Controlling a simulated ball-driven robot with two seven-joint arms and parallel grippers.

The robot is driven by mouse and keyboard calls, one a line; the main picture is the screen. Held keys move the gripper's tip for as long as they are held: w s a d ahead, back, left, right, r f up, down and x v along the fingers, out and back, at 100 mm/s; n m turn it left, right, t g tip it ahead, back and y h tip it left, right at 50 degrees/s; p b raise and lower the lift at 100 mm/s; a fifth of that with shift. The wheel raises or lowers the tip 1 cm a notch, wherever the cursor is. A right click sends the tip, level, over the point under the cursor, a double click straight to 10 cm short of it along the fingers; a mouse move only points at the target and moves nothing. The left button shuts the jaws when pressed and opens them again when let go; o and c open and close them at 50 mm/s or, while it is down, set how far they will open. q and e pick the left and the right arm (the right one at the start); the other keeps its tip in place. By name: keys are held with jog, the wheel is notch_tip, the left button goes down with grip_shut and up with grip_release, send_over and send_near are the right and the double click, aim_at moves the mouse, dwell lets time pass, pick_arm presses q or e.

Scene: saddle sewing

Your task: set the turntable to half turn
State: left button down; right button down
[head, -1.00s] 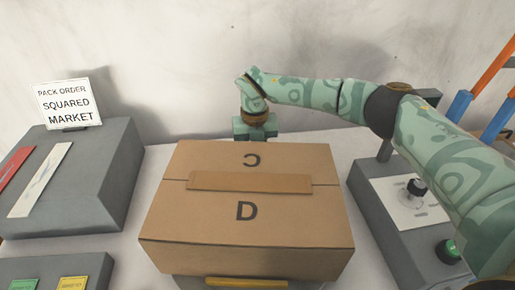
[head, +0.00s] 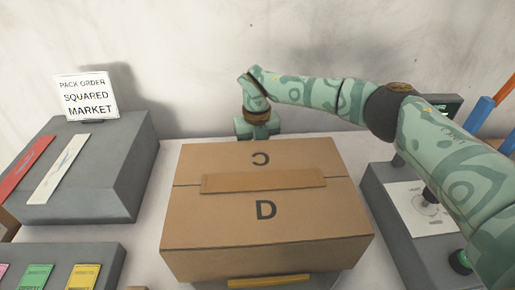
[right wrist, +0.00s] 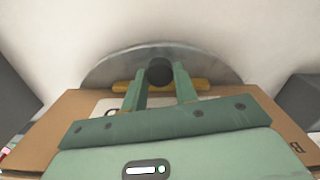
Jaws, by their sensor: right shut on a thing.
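The turntable (right wrist: 110,74) is a grey metal disc under a closed cardboard box (head: 266,235). In the head view the box hides nearly all of it; a yellow bar (head: 268,281) shows at the front. In the right wrist view its rim has a black round knob (right wrist: 160,72) and a yellow bar (right wrist: 205,85). My right gripper (right wrist: 160,85) is shut on the knob, with a green finger on each side. In the head view my right gripper (head: 257,128) is behind the box, its fingertips hidden. My left gripper is not in view.
A grey console with a dial plate (head: 420,208) and a green button (head: 459,262) stands at the right, partly behind my arm. Grey blocks with coloured cards (head: 83,276) and a sign (head: 87,96) are at the left. A wall is close behind the box.

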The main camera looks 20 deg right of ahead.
jog(key=c, duration=1.1)
grip_release()
notch_tip(320, 180, up, 16)
jog(key=p, duration=0.4)
jog(key=shift+r, duration=0.15)
